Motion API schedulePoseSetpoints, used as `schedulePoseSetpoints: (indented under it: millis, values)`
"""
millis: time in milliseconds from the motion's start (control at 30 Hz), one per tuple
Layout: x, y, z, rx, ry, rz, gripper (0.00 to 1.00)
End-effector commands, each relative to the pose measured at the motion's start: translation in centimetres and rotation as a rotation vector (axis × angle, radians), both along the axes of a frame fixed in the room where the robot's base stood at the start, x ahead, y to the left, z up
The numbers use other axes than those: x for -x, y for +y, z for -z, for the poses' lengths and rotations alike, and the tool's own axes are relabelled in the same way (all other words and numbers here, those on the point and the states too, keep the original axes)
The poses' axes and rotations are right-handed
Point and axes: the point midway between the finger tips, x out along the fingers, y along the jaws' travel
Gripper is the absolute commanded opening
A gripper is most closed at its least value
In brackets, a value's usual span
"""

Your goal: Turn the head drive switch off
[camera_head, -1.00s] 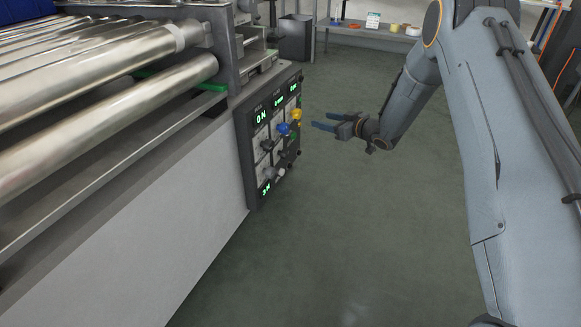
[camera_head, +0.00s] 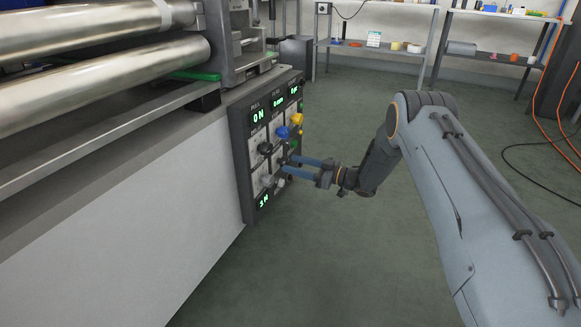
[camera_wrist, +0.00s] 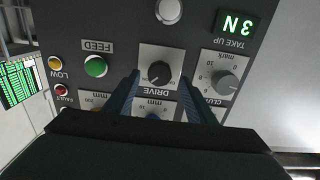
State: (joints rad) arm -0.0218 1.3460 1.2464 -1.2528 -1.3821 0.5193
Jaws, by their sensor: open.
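In the wrist view, which shows the panel upside down, a black rotary knob (camera_wrist: 158,73) sits on a white plate labelled DRIVE. My gripper (camera_wrist: 161,84) is open, with one blue finger on each side of this knob. I cannot tell whether the fingers touch it. In the head view my gripper (camera_head: 284,166) reaches from the right to the lower part of the dark control panel (camera_head: 240,150). The fingertips partly cover the small knobs there, so the drive knob is not clear in that view.
Blue (camera_head: 282,131), yellow (camera_head: 297,119) and black (camera_head: 265,148) controls lie above my fingers. Metal rollers (camera_head: 110,75) are at upper left. The floor right of the panel is clear.

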Motion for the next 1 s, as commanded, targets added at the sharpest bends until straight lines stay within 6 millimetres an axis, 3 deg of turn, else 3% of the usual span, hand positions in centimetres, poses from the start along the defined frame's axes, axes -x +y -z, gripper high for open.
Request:
schedulePoseSetpoints:
  millis: [200,500,533,767,1000]
  values:
    - [-0.8,2.0,0.0,0.0,-0.001,0.0,0.5]
    - [-0.9,2.2,-0.1,0.0,-0.001,0.002,0.5]
    - [-0.9,2.2,-0.1,0.0,-0.001,0.001,0.49]
    - [-0.9,2.2,-0.1,0.0,0.0,0.002,0.1]
    - [-0.8,2.2,0.0,0.005,-0.014,0.001,0.09]
